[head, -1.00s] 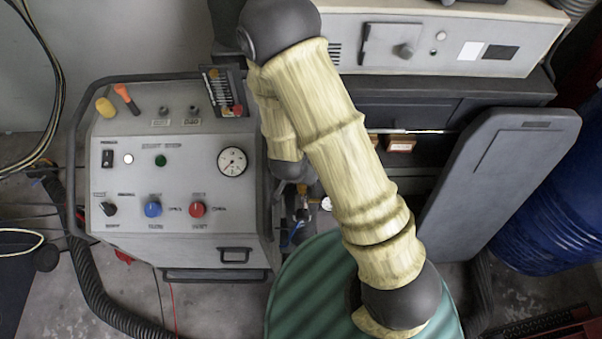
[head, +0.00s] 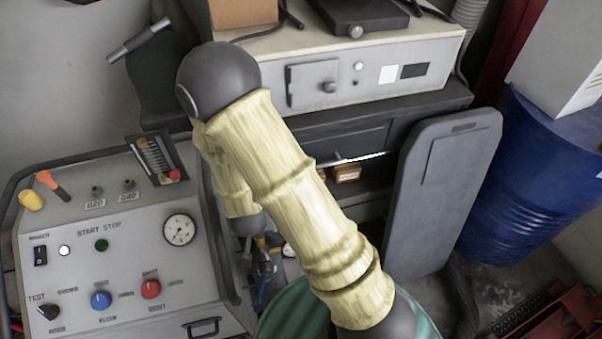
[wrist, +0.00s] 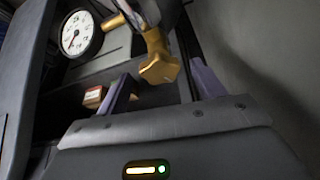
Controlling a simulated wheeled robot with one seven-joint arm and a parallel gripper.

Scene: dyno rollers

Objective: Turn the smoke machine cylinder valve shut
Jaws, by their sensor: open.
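The brass-yellow valve knob (wrist: 160,68) shows in the wrist view at the end of a brass fitting. My gripper (wrist: 161,72) is open, with one purple-grey finger to each side of the knob in the picture. I cannot tell whether either finger touches it. A round white pressure gauge (wrist: 77,33) sits up and left of the knob. In the head view my padded arm reaches down in front of the cylinder area, so the knob and my fingers cannot be made out clearly there. A teal rounded surface (head: 283,318) shows below the arm.
A grey control console (head: 120,250) stands at the left. A dark bench (head: 437,99) bears a beige unit (head: 432,47) at the back. A grey upright panel (head: 440,200) and a blue drum (head: 530,160) stand at the right. An orange box (head: 347,173) lies on the shelf.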

